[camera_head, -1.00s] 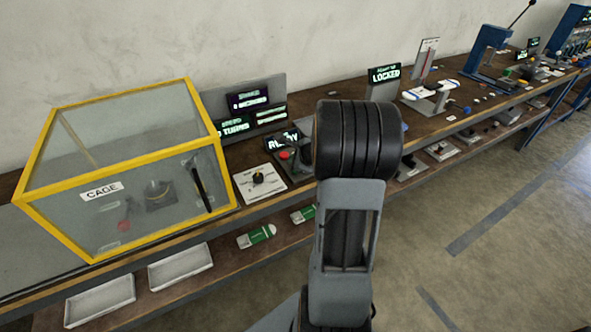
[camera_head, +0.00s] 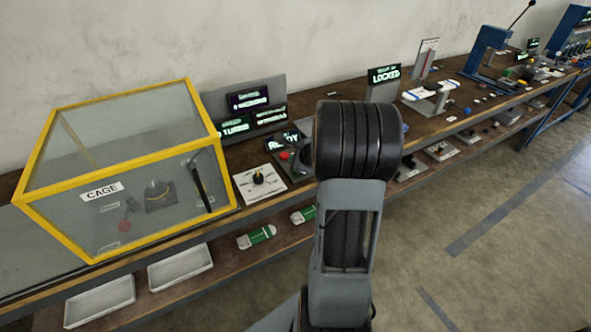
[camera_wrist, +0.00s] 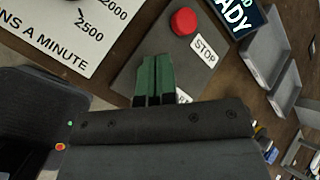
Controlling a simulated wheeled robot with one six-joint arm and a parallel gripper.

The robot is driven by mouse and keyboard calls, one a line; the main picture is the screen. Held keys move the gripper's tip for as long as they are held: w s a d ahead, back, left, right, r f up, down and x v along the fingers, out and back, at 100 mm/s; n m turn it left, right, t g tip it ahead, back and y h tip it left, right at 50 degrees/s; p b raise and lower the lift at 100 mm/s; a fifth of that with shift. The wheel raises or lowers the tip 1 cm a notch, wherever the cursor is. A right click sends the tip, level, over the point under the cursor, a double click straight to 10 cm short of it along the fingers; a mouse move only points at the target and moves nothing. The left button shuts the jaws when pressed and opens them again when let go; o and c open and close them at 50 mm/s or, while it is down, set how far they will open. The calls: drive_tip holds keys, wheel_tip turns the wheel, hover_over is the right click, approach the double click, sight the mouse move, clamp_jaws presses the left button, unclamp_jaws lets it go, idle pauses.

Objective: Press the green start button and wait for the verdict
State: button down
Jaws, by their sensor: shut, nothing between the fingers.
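The control box (camera_wrist: 140,72) bears a round red button (camera_wrist: 184,21) with a STOP label (camera_wrist: 204,52) beside it. A second label (camera_wrist: 183,96) is mostly covered by my gripper. The green start button cannot be made out; my gripper's fingers cover that part of the box. My gripper (camera_wrist: 153,80) is shut and empty, its green fingertips over the box below the red button. Whether they touch the box cannot be told. The display next to the box reads READY (camera_head: 283,141); its end also shows in the wrist view (camera_wrist: 238,12).
Left of the box is a dial plate (camera_head: 259,183) marked in turns a minute. Further left stands a yellow-framed clear cage (camera_head: 108,194). Display panels (camera_head: 248,99) stand behind. A LOCKED sign (camera_head: 384,74) and a white-and-blue device (camera_head: 431,92) are farther right along the bench.

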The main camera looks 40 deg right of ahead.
drive_tip(key=shift+f, duration=0.15)
idle(0.5)
drive_tip(key=shift+f+b, duration=0.3)
drive_tip(key=shift+b, duration=0.3)
